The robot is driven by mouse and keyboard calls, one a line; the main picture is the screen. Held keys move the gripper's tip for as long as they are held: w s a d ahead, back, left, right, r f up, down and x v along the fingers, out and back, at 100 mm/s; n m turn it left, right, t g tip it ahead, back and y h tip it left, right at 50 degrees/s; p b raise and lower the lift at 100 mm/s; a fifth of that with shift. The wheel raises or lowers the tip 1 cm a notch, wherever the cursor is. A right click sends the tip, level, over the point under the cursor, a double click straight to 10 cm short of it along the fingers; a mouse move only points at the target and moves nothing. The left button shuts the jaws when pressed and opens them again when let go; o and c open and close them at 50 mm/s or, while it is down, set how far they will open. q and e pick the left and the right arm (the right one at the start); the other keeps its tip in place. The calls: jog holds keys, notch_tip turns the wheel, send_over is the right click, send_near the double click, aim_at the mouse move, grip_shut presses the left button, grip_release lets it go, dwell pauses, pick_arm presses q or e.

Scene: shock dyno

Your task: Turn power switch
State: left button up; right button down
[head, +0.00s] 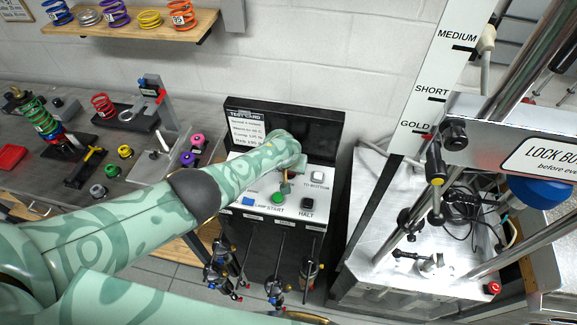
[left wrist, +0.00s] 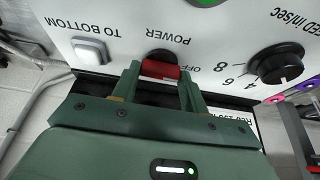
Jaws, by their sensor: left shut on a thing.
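The control box (head: 234,196) stands in the middle of the head view with a white sloped panel and an open black lid. In the left wrist view the red power switch (left wrist: 160,70) sits under the label POWER, with OFF printed beside it. My left gripper (left wrist: 160,76) is shut on the red switch, one finger on each side of it. In the head view my left gripper (head: 284,184) reaches down onto the panel, and my arm hides the switch there. My right gripper is not in view.
The panel also has a white TO BOTTOM button (left wrist: 89,51), a black speed knob (left wrist: 277,63), a green start button (head: 278,198) and a black HALT button (head: 307,203). A dyno stand with a metal post (head: 510,72) rises at the right. A bench with springs (head: 60,178) is at the left.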

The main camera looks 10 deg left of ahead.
pick_arm(q)
jog(key=shift+n, duration=0.3)
jog(key=o, duration=1)
jog(key=shift+p+v, duration=4.15)
jog(key=shift+v, duration=4)
jog(key=shift+d, duration=0.2)
